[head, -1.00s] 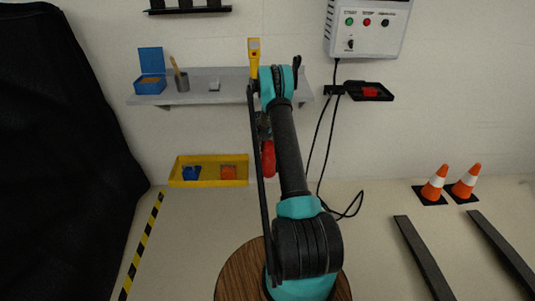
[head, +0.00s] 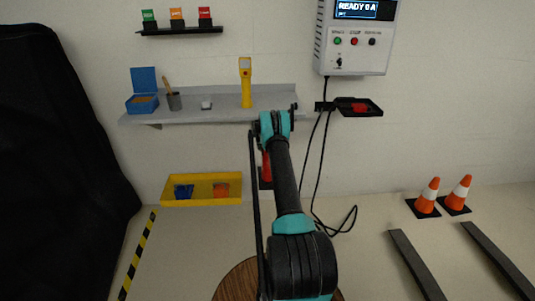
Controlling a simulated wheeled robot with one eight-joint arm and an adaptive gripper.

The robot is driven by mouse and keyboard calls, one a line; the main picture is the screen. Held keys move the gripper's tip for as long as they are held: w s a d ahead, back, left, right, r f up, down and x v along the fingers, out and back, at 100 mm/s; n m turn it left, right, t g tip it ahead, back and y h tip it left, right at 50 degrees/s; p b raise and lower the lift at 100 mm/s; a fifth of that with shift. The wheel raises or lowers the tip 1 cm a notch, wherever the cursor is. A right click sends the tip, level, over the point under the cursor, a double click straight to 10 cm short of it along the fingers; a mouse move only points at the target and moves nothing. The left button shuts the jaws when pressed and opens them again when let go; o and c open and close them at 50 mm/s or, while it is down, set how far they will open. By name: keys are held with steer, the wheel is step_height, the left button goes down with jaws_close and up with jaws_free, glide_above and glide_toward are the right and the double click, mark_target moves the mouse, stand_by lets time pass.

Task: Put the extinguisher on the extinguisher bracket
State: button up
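A red object (head: 266,166), likely the extinguisher, shows as a narrow strip against the wall below the grey shelf, just left of my forearm. My arm hides much of it. A small dark patch shows at its lower end; I cannot tell whether this is the extinguisher bracket.
A yellow tray (head: 202,199) lies below. A control box (head: 355,48) with hanging cables is at right. Two cones (head: 428,196) stand right.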

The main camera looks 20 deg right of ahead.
steer(key=shift+w+d+f, duration=0.1)
steer(key=shift+f, duration=1.6)
steer(key=o, duration=1.9)
steer(key=shift+f, duration=0.1)
